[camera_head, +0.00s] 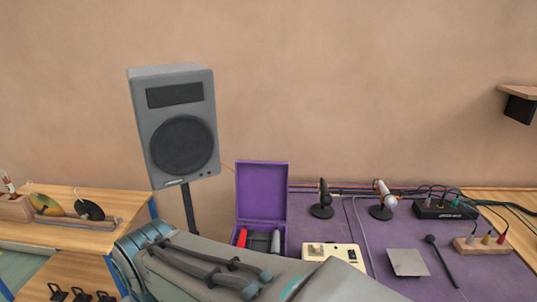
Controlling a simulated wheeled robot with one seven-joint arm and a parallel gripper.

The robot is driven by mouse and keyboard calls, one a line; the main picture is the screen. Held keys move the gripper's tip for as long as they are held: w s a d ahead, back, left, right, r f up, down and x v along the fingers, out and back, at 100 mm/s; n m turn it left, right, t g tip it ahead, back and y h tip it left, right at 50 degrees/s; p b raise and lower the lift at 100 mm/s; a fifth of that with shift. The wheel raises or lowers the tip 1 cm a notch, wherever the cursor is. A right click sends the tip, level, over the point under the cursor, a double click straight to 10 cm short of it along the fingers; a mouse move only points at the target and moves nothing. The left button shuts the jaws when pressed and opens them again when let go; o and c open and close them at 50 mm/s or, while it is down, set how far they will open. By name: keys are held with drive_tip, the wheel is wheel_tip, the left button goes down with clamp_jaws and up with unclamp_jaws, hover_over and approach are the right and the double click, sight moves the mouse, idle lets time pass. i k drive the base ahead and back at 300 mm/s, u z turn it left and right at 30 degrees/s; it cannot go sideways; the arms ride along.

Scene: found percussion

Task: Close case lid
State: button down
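The purple case stands on the purple table, left of the middle, with its lid (262,190) raised upright at the back. A red item (241,238) and a grey item (276,241) show inside the case. My grey arm crosses the lower foreground and hides the front of the case. My gripper is not in view; the arm runs out of the picture at the bottom.
A cream box (335,254), a grey plate (408,262), a black mallet (441,259), two microphones (322,199) and a black cable box (444,209) sit right of the case. A tall speaker (176,125) stands left.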

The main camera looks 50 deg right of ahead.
sight(262, 187)
drive_tip(key=z, duration=0.95)
drive_tip(key=i, duration=0.85)
drive_tip(key=z, duration=0.85)
